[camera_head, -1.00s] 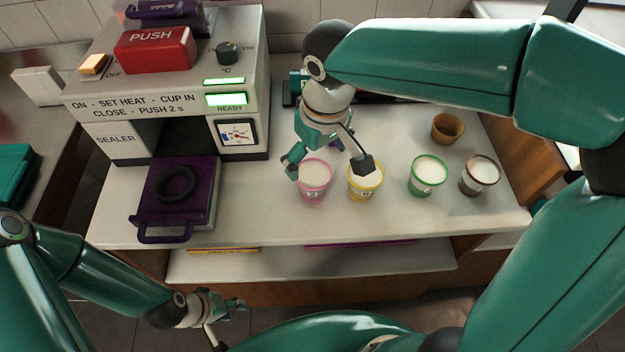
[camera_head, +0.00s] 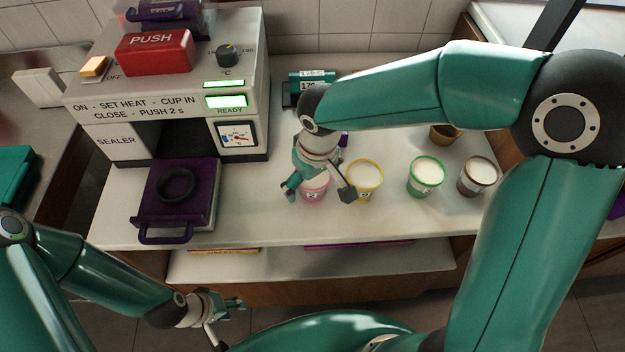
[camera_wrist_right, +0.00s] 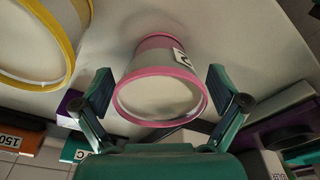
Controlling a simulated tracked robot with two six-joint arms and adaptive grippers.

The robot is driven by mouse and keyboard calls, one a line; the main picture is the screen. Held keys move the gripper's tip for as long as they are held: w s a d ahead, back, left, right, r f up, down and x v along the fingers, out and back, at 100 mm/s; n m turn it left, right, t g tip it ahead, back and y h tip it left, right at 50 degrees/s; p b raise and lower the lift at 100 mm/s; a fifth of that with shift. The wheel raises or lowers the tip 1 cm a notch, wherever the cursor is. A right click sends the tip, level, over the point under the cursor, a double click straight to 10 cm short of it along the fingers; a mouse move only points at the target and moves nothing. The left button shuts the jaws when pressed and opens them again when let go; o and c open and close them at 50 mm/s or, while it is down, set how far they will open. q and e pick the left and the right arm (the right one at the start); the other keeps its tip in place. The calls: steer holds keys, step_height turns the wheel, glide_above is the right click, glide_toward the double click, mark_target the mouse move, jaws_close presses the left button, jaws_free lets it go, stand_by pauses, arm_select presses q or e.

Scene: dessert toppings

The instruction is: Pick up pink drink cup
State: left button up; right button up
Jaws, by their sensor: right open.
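The pink drink cup (camera_head: 314,190) stands on the counter, with a pink rim and base and a white filling. In the head view my right gripper (camera_head: 319,194) is over it and hides part of it. In the right wrist view the pink cup (camera_wrist_right: 160,92) lies between the two open fingers of my right gripper (camera_wrist_right: 160,90), with gaps on both sides. A white label with a dark mark is on its side. My left gripper (camera_head: 224,312) is low at the front left, below the counter, empty; its fingers are small in view.
A yellow-rimmed cup (camera_head: 364,176) stands close to the right of the pink cup. A green cup (camera_head: 425,177), a brown cup (camera_head: 478,176) and an empty tan cup (camera_head: 445,134) are further right. The sealer (camera_head: 165,105) with its purple tray (camera_head: 204,205) is left.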

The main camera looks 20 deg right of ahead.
steer(key=c, duration=1.3)
steer(key=shift+r, duration=0.15)
